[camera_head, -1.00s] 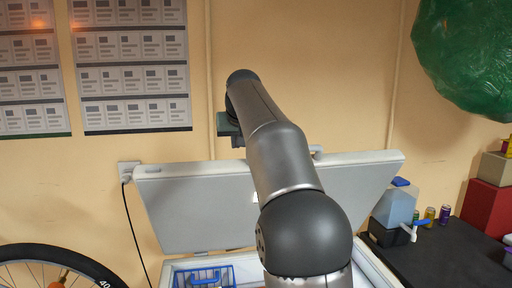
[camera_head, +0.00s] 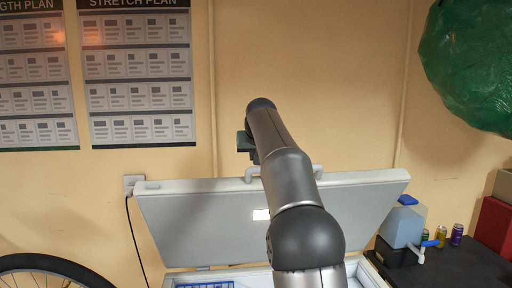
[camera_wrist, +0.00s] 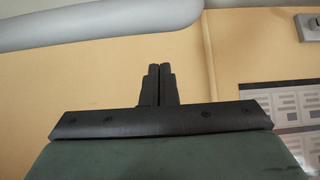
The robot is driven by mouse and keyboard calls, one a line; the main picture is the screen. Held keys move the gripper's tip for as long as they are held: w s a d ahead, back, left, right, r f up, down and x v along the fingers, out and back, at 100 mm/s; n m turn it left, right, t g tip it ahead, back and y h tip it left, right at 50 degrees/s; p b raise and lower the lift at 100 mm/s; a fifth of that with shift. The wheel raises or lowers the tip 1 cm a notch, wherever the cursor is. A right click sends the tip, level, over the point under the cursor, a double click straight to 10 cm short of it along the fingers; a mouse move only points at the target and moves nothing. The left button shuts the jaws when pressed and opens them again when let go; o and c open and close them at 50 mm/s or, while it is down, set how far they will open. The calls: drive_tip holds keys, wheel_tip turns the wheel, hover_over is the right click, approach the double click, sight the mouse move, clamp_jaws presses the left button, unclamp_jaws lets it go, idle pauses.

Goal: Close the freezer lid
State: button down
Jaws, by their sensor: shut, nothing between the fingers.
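The freezer lid (camera_head: 205,222) stands open, a pale panel leaning back near the wall. A pale handle (camera_head: 317,171) rises from its top edge, partly hidden by my arm. The freezer body (camera_head: 372,276) shows only at the bottom edge. My gripper (camera_wrist: 159,72) is shut and empty, with both fingers together. In the head view its green body (camera_head: 246,143) is just above the lid's top edge, left of my arm, and its fingertips are hard to make out. In the wrist view a pale rounded bar, probably the handle (camera_wrist: 100,25), crosses the upper left, apart from the fingertips.
A blue basket (camera_head: 205,285) sits inside the freezer. A dark table (camera_head: 445,268) with a jug (camera_head: 402,227) and cans stands at the right. A bicycle wheel (camera_head: 50,262) is at the lower left. A green bag (camera_head: 470,70) hangs upper right.

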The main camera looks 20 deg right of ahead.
wheel_tip(320, 180, down, 3)
drive_tip(key=shift+s+r+b, duration=0.1)
drive_tip(key=shift+s+b, duration=0.05)
drive_tip(key=shift+b, duration=0.25)
drive_tip(key=shift+s+a+f, duration=0.25)
drive_tip(key=shift+s+f, duration=0.2)
drive_tip(key=shift+s, duration=0.25)
